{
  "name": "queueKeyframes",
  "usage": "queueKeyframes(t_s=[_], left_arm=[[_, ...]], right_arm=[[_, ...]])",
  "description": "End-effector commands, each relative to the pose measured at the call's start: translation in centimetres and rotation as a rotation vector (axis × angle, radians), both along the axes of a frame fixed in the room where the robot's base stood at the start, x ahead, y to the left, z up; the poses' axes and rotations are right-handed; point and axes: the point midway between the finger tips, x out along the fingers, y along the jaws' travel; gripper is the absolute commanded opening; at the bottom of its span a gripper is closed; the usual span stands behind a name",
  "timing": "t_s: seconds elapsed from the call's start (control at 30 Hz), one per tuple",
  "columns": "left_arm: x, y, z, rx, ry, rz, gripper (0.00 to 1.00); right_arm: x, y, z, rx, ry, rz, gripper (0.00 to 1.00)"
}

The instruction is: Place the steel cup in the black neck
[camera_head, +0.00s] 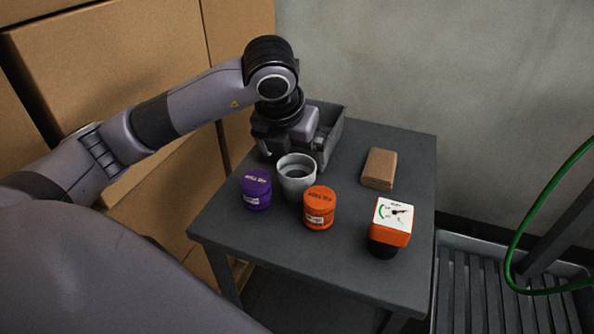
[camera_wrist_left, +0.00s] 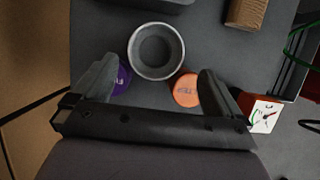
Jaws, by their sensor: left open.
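The steel cup (camera_head: 297,178) stands upright on the grey table, with its round open mouth facing up. It also shows in the left wrist view (camera_wrist_left: 157,72), at the top centre, between and slightly beyond the fingers. My left gripper (camera_head: 291,150) is open and empty, just behind and above the cup in the head view. Its two fingers (camera_wrist_left: 155,82) are spread wide to either side of the cup, and I cannot tell whether either touches it. My right gripper is not in view.
A purple jar (camera_head: 256,190) and an orange jar (camera_head: 319,208) stand close to the cup. A gauge (camera_head: 393,222), a brown block (camera_head: 379,169) and a grey bin (camera_head: 332,135) share the table (camera_head: 343,270). Cardboard boxes (camera_head: 120,70) stand left; a green hose (camera_head: 533,220) hangs right.

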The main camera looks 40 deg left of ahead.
Motion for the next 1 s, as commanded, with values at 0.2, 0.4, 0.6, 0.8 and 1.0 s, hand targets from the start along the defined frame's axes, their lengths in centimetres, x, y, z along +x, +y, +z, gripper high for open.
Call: queueKeyframes(t_s=[0.2, 0.4, 0.6, 0.8, 1.0], left_arm=[[0.8, 0.5, -2.2, 0.001, 0.005, 0.002, 1.00], [2.1, 1.2, -4.9, 0.000, 0.005, 0.000, 1.00], [2.7, 1.3, -6.2, 0.001, 0.002, -0.001, 1.00], [2.7, 1.3, -6.2, 0.000, 0.001, -0.001, 0.97], [2.7, 1.3, -6.2, 0.000, 0.002, -0.001, 0.52]], right_arm=[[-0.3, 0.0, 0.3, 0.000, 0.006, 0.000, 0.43], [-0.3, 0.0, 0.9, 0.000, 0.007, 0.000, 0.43], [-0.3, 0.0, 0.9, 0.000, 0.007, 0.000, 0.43], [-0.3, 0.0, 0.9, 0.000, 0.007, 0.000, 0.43], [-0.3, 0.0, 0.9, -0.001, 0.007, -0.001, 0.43]])
